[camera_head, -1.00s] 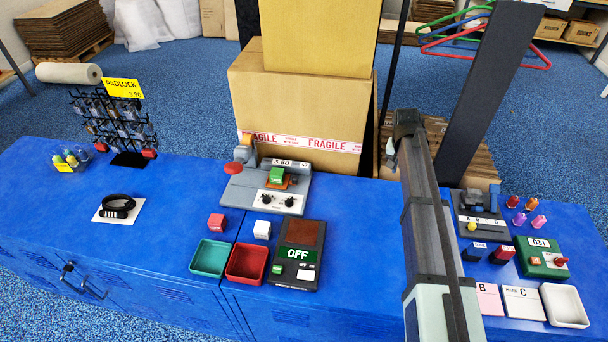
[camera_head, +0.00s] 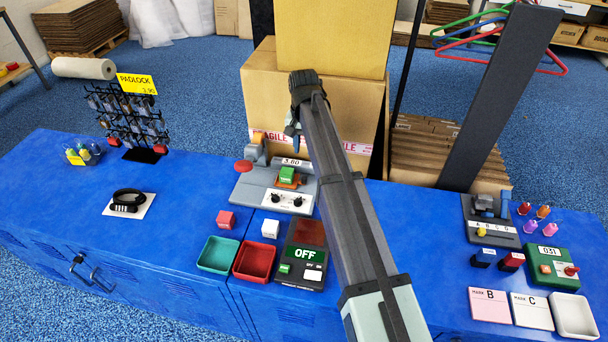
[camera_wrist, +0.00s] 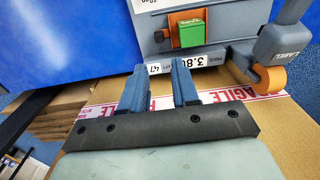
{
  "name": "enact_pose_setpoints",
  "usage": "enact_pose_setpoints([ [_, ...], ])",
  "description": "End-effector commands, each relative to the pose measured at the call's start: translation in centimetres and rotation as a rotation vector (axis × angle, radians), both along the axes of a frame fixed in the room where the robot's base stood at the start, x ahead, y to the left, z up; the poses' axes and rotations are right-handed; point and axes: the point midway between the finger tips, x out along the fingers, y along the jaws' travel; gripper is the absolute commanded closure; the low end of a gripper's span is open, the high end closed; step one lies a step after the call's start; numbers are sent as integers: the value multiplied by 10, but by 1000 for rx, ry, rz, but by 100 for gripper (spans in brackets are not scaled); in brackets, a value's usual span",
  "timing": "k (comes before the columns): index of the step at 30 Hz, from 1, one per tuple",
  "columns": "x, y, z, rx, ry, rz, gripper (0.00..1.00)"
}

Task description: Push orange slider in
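The orange slider (camera_head: 289,181) is on a grey machine with a 3.80 label, in the middle of the counter; a green block (camera_head: 286,173) sits on it. In the wrist view the orange slider (camera_wrist: 174,34) shows around the green block (camera_wrist: 192,28), near the top, partly covered by it. My gripper (camera_wrist: 160,68) is open and empty. Its two blue fingers point toward the machine's label edge, apart from the slider. In the head view my gripper (camera_head: 295,135) is behind the machine, in front of the cardboard boxes, partly hidden by my arm.
A red knob (camera_head: 243,166) and a grey arm with an orange wheel (camera_wrist: 270,78) stand on the machine. A FRAGILE-taped carton (camera_head: 262,92) is behind it. In front are a green tray (camera_head: 218,254), a red tray (camera_head: 254,262) and an OFF panel (camera_head: 305,252).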

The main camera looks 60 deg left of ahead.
Motion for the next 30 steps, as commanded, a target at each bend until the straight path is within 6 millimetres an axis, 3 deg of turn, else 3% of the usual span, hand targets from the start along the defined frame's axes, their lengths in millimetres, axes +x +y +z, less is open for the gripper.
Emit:
enact_pose_setpoints([
  [18,1,-1,-102,-1,0,0,70],
  [24,1,-1,-119,1,-1,0,70],
  [30,1,-1,-124,1,-1,0,70],
])
